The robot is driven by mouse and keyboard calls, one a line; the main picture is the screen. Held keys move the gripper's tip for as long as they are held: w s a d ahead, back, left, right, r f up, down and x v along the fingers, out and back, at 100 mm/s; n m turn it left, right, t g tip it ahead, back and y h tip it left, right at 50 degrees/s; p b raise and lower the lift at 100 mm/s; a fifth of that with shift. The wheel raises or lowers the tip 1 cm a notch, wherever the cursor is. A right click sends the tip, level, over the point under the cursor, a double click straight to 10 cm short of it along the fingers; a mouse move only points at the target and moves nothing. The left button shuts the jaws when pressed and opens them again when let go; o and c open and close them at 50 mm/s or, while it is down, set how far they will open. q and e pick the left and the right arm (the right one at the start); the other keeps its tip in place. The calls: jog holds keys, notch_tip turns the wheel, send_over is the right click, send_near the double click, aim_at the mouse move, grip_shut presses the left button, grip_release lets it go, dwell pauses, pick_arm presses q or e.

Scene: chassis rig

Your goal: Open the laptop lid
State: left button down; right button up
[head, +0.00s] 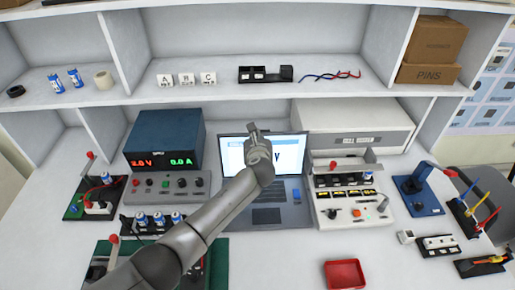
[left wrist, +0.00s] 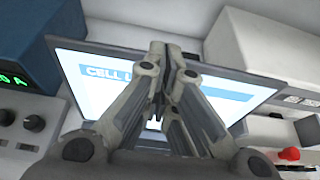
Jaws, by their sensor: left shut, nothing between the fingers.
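The laptop (head: 293,212) stands open on the bench between the blue power supply and the white test box. Its lid (head: 232,160) is raised, and the lit white and blue screen faces me. The screen with its "CELL" heading also fills the middle of the left wrist view (left wrist: 98,88). My left gripper (head: 253,127) is in front of the screen, with its fingertips near the lid's top edge. Its fingers are shut together with nothing between them (left wrist: 173,50). I cannot tell whether they touch the lid. My arm hides part of the screen and keyboard. My right gripper is not in view.
The blue power supply (head: 163,137) stands close left of the laptop, and a white box (head: 372,113) and a control panel (head: 345,213) stand close right. A shelf (head: 215,93) runs above. A red tray (head: 345,274) lies at the front, with clear bench around it.

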pick_arm(q)
jog(key=v, duration=0.9)
